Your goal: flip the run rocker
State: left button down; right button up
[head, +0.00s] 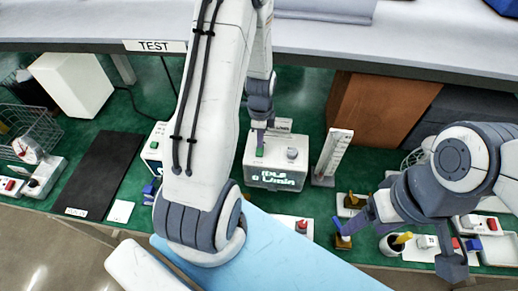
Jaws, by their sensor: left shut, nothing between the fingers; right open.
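A white pump box (275,177) stands on the green mat, with a lit front display that seems to read "IDLE" above a L/min figure. A small green control (261,153), perhaps the run rocker, is on its top, left of a round grey knob (292,153). My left gripper (260,146) is shut and empty, pointing down with its tips at or just above the green control; contact cannot be told. The tips partly hide that control. My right gripper (412,240) is open and empty at the lower right, over small items.
A white upright gauge (332,155) stands right of the pump box. Another white box (157,150) is partly hidden behind my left arm. A brown box (380,108), a black mat (103,172), a wire basket (28,125) and a blue sheet (290,262) lie around.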

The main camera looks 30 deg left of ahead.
pick_arm(q)
jog(key=shift+f+b, duration=0.3)
jog(key=shift+f, duration=0.15)
jog(key=shift+r, duration=0.15)
notch_tip(320, 180, up, 7)
jog(key=p, duration=0.6)
dwell(0.6)
